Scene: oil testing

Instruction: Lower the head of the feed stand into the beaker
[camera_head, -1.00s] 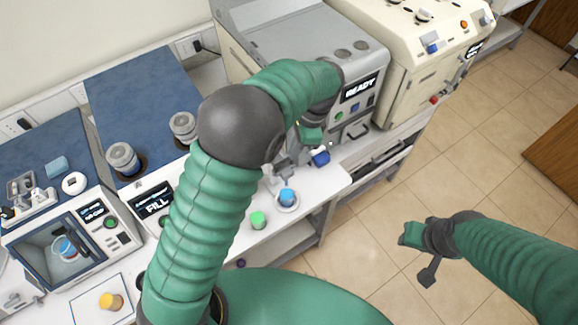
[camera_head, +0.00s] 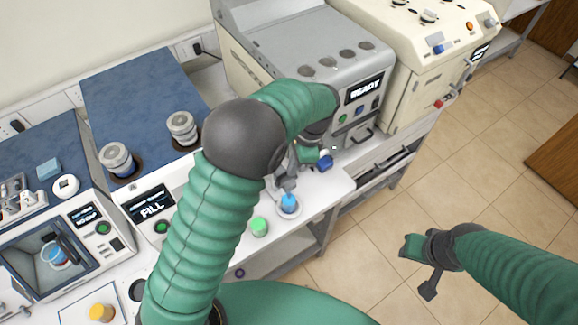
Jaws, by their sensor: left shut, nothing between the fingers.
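The feed stand (camera_head: 286,180) is a small grey stand on the white bench, partly hidden behind my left arm. A small beaker with blue contents (camera_head: 289,204) sits on a round white base just below the stand's grey head. From this angle I cannot tell whether the head is inside the beaker or just above it. My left gripper (camera_head: 309,154) is shut and empty, close beside the upper part of the stand; its fingertips are small and partly hidden. My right gripper (camera_head: 418,265) hangs over the floor at the right, away from the bench; its jaw state is unclear.
A blue-topped item (camera_head: 325,162) is right of my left gripper. A green-capped item (camera_head: 259,227) stands left of the beaker. The grey READY machine (camera_head: 300,50) stands behind. A FILL unit (camera_head: 151,204) and a windowed device (camera_head: 55,250) are left. Floor at right is open.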

